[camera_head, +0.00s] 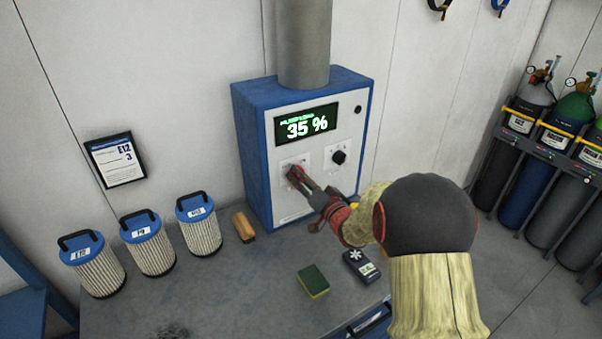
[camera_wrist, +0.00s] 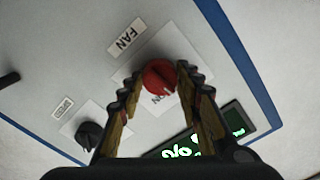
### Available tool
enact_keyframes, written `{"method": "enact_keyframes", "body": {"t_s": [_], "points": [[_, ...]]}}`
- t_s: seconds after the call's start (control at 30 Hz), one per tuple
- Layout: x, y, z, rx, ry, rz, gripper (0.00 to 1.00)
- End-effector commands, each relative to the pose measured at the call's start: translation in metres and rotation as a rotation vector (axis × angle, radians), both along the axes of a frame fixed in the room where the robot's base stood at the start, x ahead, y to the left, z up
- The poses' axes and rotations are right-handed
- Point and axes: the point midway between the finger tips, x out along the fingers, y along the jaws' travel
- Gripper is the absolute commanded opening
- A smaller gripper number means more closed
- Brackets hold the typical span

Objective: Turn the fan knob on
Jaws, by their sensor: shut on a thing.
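The fan knob (camera_wrist: 159,76) is red and round, on a white plate under a label reading FAN in the wrist view. My gripper (camera_wrist: 160,80) has its two fingers on either side of the knob, shut on it. In the head view my gripper (camera_head: 297,173) reaches the left knob position on the front of the blue and white control box (camera_head: 250,150), and it largely hides the knob. The box's display (camera_head: 307,123) reads 35 % in green, with a smaller line above it that I cannot read surely.
A black knob (camera_head: 339,157) is to the right of the fan knob. Several filter cartridges (camera_head: 147,250), a brush (camera_head: 243,226), a green and yellow sponge (camera_head: 313,281) and a handheld meter (camera_head: 361,265) are on the grey bench (camera_head: 215,300). Gas cylinders (camera_head: 520,140) stand at right.

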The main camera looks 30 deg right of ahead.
Motion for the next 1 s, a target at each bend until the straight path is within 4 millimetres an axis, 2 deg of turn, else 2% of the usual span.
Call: {"method": "enact_keyframes", "body": {"t_s": [0.6, 1.0], "points": [[-0.0001, -0.0004, 0.0013, 0.577, 0.021, -0.002, 0.09], [0.0, -0.0006, 0.0009, 0.83, 0.028, -0.002, 0.09]]}}
